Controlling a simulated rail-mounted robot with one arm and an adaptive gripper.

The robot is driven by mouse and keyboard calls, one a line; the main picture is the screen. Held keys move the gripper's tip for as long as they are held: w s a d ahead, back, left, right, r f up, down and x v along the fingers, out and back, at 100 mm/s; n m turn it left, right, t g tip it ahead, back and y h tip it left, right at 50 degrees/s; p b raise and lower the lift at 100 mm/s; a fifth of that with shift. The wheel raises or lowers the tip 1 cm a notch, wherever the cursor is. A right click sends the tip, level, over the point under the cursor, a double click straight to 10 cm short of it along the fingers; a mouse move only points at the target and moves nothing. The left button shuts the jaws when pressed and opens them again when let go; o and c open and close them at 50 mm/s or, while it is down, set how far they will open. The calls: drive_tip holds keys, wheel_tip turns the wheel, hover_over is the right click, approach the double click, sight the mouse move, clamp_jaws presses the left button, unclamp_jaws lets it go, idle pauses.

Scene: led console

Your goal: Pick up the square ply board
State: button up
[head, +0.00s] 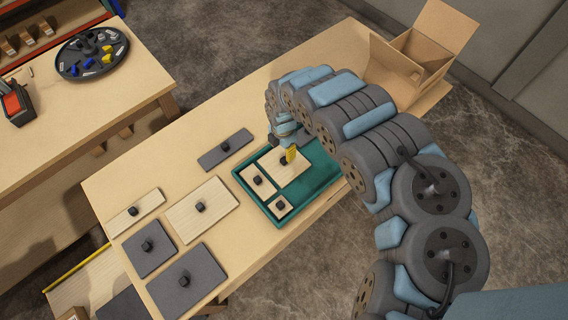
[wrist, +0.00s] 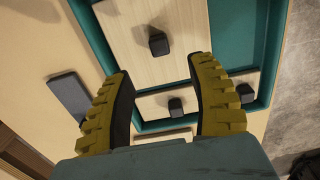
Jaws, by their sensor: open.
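A green tray (head: 322,184) holds three ply boards, each with a dark knob. The small one (head: 271,208) at the tray's near corner looks square. A narrower ply board (head: 250,187) lies beside it, and the largest (head: 297,170) lies behind them, partly under my gripper. My gripper (head: 289,154) is open and empty above the largest board. In the wrist view my fingers (wrist: 162,66) are spread, with the largest board (wrist: 130,25) and its knob ahead of them. The small board's knob shows beside the right finger, which hides part of that board.
On the table (head: 262,95) left of the tray lie a ply board (head: 218,206), a narrow ply board (head: 150,205) and several grey boards (head: 205,266), all with knobs. An open cardboard box (head: 405,65) stands at the far end. Another table (head: 120,100) holds a round dark tray (head: 80,58).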

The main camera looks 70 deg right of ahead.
sight(284, 159)
drive_tip(key=shift+s+d+f+b, duration=0.1)
drive_tip(key=shift+f+b, duration=0.15)
drive_tip(key=shift+f, duration=1.3)
drive_tip(key=shift+d+f+b, duration=0.1)
drive_tip(key=shift+f+b, duration=0.1)
drive_tip(key=shift+f, duration=2.15)
clamp_jaws()
